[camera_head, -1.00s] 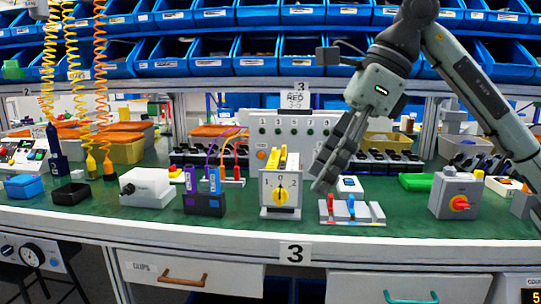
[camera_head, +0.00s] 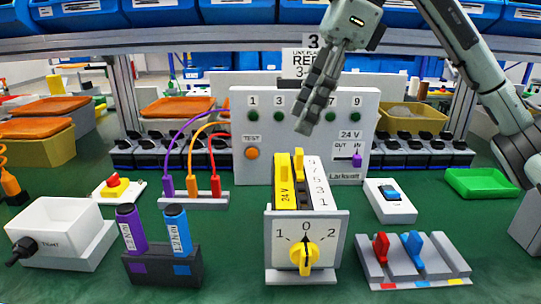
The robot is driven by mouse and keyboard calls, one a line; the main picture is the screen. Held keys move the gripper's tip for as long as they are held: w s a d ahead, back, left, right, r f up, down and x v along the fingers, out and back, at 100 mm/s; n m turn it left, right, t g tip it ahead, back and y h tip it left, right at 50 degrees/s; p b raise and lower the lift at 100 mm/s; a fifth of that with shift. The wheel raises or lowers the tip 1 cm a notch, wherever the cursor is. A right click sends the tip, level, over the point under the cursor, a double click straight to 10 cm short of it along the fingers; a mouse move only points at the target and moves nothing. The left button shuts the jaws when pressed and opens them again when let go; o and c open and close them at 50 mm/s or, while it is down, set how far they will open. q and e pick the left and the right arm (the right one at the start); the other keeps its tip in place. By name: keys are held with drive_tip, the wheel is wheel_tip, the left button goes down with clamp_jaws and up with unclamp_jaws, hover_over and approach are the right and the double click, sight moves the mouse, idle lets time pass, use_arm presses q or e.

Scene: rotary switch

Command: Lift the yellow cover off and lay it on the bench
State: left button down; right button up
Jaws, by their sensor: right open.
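My right gripper (camera_head: 309,120) is open and empty, fingers pointing down. In the picture it is above the cover, in front of the grey panel and apart from the box. My left gripper is not in view.
A grey panel (camera_head: 260,110) stands behind the box. A block with purple and blue pieces (camera_head: 165,265) is to the left, and a plate with red and blue levers (camera_head: 415,265) to the right.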

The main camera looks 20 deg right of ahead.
sight(286, 161)
drive_tip(key=shift+w+a+f, duration=0.15)
drive_tip(key=shift+a+f, duration=0.05)
drive_tip(key=shift+f, duration=0.35)
drive_tip(key=x, duration=0.2)
drive_tip(key=s+x, duration=0.1)
drive_tip(key=x, duration=0.2)
drive_tip(key=shift+s+f, duration=0.1)
drive_tip(key=shift+f, duration=0.2)
drive_tip(key=shift+a+f, duration=0.2)
drive_tip(key=shift+f, duration=0.3)
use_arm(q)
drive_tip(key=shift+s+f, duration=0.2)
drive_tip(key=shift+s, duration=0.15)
use_arm(e)
drive_tip(key=shift+c, duration=0.8)
drive_tip(key=c, duration=0.9)
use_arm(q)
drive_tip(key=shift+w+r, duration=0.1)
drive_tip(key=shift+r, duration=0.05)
use_arm(e)
drive_tip(key=shift+c, duration=0.2)
drive_tip(key=shift+r, duration=0.1)
